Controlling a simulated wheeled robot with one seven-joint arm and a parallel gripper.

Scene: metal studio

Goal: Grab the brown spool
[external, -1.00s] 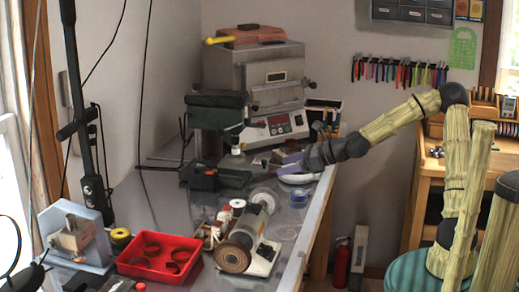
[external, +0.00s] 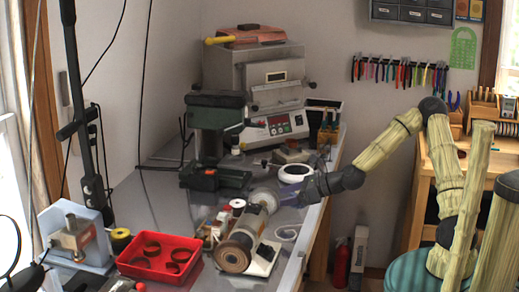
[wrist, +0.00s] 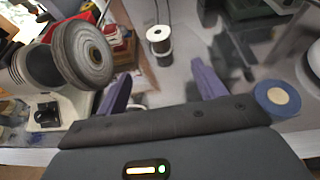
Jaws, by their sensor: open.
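A small spool with a pale top rim and a brownish-grey wound body (wrist: 159,44) stands on the bench, at the top centre of the wrist view. It seems to be the small spool behind the grinder in the external view (external: 237,206). My gripper (wrist: 162,82) is open, with its two purple fingers spread and nothing between them. The spool lies beyond the fingertips, apart from them, roughly in line with the gap. In the external view my gripper (external: 287,193) is low over the bench's right side, to the right of the spool.
A bench grinder with a grey wheel (wrist: 82,53) stands close to the left finger; it also shows in the external view (external: 250,232). A blue tape roll (wrist: 278,97) lies right of my gripper. A white ring-shaped thing (external: 295,173) sits behind it. A red tray (external: 160,256) lies farther left.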

